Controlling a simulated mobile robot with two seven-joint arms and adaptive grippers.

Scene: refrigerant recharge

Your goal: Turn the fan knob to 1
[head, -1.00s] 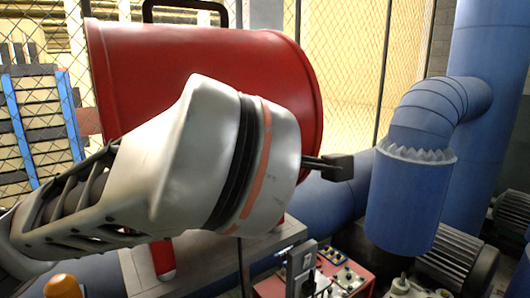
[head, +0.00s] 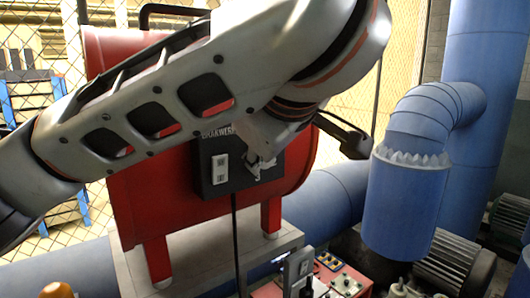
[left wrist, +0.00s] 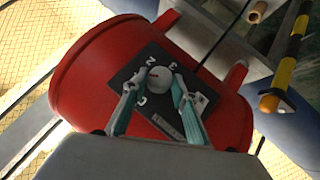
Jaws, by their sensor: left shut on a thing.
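The fan is a red drum (head: 150,205) on short red legs, with a black control panel (head: 208,178) on its side. The left wrist view shows the panel (left wrist: 187,128) with a round pale knob (left wrist: 158,83) and white digits around it. A 2, a 3 and a 0 seem to show; the 1 cannot be made out. My left gripper (left wrist: 160,77) has one finger on each side of the knob and is shut on it. In the head view my left gripper (head: 262,165) is at the panel's right part, and the knob is hidden. My right gripper is not in view.
The fan stands on a grey block (head: 195,262). A white switch or socket (head: 219,168) sits on the panel, with a black cable (head: 236,235) below. A red box with buttons (head: 340,278) is at the bottom. Blue pipes (head: 405,200) stand at the right.

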